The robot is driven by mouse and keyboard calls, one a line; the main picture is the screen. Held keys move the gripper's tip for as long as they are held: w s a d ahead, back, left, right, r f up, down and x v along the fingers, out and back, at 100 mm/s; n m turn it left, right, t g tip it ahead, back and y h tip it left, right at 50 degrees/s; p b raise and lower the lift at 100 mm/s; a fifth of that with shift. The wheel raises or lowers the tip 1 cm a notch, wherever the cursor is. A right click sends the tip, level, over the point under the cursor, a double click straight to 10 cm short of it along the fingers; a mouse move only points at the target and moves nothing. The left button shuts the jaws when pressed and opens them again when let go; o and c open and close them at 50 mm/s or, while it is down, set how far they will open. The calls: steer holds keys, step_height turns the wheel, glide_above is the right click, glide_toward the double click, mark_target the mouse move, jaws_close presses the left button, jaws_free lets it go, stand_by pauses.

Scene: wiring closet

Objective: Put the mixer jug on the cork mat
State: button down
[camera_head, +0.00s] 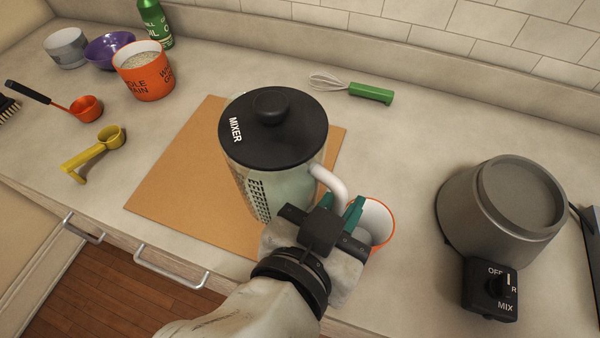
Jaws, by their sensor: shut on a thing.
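The mixer jug (273,135) has a black lid marked MIXER, a clear body and a white handle (328,184). It is upright over the right part of the cork mat (177,187), a flat tan square on the counter. I cannot tell whether its base touches the mat, because my gripper and the jug's own body hide it. My gripper (336,208), with green fingers, is shut on the jug's handle at the jug's lower right.
An orange-rimmed white cup (374,220) stands close behind my gripper. The grey mixer base (502,215) is at right. A green-handled whisk (352,88) lies behind. Measuring scoops (93,152), an orange tub (144,72), a purple bowl (108,49) and a green bottle (155,23) are at left.

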steer(key=w+a+f, duration=0.1)
steer(key=w+f, duration=0.1)
steer(key=w, duration=0.1)
steer(key=w+a+f, duration=0.1)
steer(key=w+f, duration=0.1)
steer(key=w+a+f, duration=0.1)
steer(key=w+f, duration=0.2)
steer(key=shift+w+a, duration=0.1)
steer(key=shift+w, duration=0.2)
steer(key=f, duration=0.1)
steer(key=f+p, duration=0.1)
steer(key=f, duration=0.1)
steer(key=shift+w+a+f, duration=0.1)
steer(key=shift+w+f, duration=0.05)
steer(key=shift+w, duration=0.2)
steer(key=shift+f, duration=0.6)
steer(key=c, duration=1)
jaws_free()
steer(key=shift+c, duration=0.2)
steer(key=shift+r, duration=0.1)
